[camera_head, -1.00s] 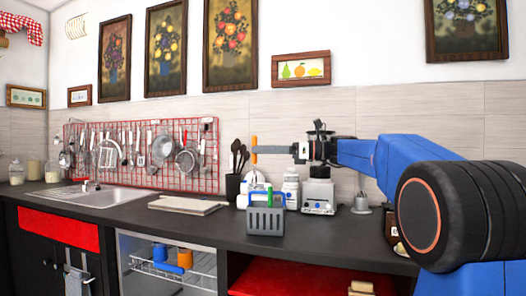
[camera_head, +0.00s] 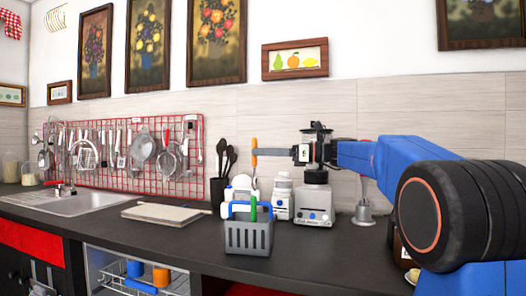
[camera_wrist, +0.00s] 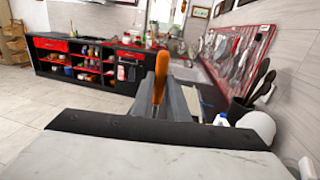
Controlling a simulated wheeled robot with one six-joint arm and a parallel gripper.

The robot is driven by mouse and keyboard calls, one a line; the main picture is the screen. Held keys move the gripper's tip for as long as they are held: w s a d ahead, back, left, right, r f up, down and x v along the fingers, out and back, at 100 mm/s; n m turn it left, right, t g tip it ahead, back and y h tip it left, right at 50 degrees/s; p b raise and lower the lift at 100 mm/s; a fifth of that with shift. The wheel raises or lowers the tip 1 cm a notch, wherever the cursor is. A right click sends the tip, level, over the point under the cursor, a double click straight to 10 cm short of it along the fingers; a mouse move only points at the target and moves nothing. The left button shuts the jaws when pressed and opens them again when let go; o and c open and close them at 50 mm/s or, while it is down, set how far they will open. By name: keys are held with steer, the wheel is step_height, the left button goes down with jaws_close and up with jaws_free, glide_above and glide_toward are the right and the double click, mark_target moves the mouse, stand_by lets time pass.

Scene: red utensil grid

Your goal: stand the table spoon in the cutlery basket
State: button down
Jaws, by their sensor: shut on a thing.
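The table spoon (camera_head: 254,146) shows as an upright orange handle at the end of my gripper (camera_head: 257,152) in the head view. In the wrist view the orange handle (camera_wrist: 160,78) stands between the jaws of my gripper (camera_wrist: 160,100), which is shut on it. The spoon's metal part is hard to make out. The grey slotted cutlery basket (camera_head: 248,238) stands on the dark counter, lower in the head view than the spoon and apart from it. A green handle and a blue handle show at its top.
Behind the basket stand white bottles (camera_head: 283,195), a white and grey appliance (camera_head: 315,203) and a dark holder with black utensils (camera_head: 219,190). A board (camera_head: 167,213) lies left on the counter (camera_head: 190,240). A red utensil grid (camera_head: 100,160) hangs on the wall.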

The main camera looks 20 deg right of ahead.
mark_target(264, 203)
steer(key=shift+s+f, duration=0.1)
steer(key=shift+f, duration=8.2)
steer(key=c, duration=1.7)
jaws_free()
steer(key=shift+c, duration=0.2)
steer(key=shift+o, duration=0.5)
steer(key=shift+f, duration=0.15)
steer(key=r+v, duration=0.2)
steer(key=v, duration=1.5)
steer(key=shift+s+d, duration=0.2)
steer(key=shift+s, duration=0.05)
